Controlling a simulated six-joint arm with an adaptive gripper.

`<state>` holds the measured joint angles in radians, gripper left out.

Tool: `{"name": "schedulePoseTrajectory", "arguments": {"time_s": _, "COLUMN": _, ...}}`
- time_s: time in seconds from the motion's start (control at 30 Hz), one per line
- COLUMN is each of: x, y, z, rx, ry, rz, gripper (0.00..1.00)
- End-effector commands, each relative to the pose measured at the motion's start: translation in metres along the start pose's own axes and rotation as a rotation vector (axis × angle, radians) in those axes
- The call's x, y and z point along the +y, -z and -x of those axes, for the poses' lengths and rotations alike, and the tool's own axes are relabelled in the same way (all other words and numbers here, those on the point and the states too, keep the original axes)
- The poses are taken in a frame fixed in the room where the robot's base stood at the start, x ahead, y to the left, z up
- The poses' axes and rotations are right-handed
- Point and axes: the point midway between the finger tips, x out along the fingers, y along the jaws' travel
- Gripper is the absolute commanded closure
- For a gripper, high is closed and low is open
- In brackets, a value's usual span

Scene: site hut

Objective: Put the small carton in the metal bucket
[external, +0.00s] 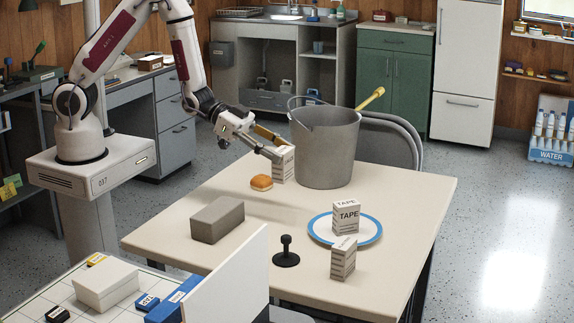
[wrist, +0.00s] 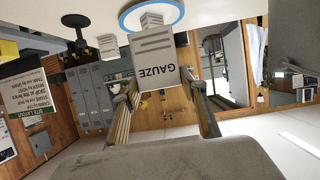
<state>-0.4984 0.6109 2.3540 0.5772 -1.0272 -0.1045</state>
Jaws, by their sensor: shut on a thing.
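My gripper (external: 275,146) is shut on a small white carton (external: 284,164) with grey lines, just left of the metal bucket (external: 328,152) in the external view. The carton's top shows lower in the picture than the bucket's rim. I cannot tell if the carton touches the table. In the wrist view the carton (wrist: 158,58) sits between the two fingers (wrist: 161,84) and reads GAUZE upside down. The grey bucket stands upright at the table's far side, its handle raised to the left. Its inside is mostly hidden.
A bun (external: 261,183) lies close in front of the carton. A grey block (external: 217,220) is nearer left. A TAPE carton (external: 346,217) stands on a blue-rimmed plate (external: 320,231); another carton (external: 343,258) and a black knobbed object (external: 286,252) stand in front. A yellow-handled thing (external: 371,98) shows behind the bucket.

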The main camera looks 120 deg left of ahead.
Motion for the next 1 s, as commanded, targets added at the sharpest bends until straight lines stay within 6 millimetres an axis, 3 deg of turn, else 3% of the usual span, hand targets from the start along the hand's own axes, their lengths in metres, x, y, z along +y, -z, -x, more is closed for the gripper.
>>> {"name": "schedulePoseTrajectory", "arguments": {"time_s": 0.27, "x": -0.05, "y": 0.05, "z": 0.002, "rx": 0.007, "ry": 0.099, "rz": 0.036, "gripper": 0.76}}
{"name": "schedulePoseTrajectory", "arguments": {"time_s": 0.6, "x": -0.138, "y": 0.106, "z": 0.015, "rx": 0.006, "ry": 0.308, "rz": 0.125, "gripper": 0.76}}
{"name": "schedulePoseTrajectory", "arguments": {"time_s": 0.8, "x": -0.187, "y": 0.135, "z": 0.031, "rx": 0.006, "ry": 0.44, "rz": 0.181, "gripper": 0.76}}
{"name": "schedulePoseTrajectory", "arguments": {"time_s": 1.0, "x": -0.219, "y": 0.152, "z": 0.045, "rx": 0.004, "ry": 0.534, "rz": 0.222, "gripper": 0.76}}
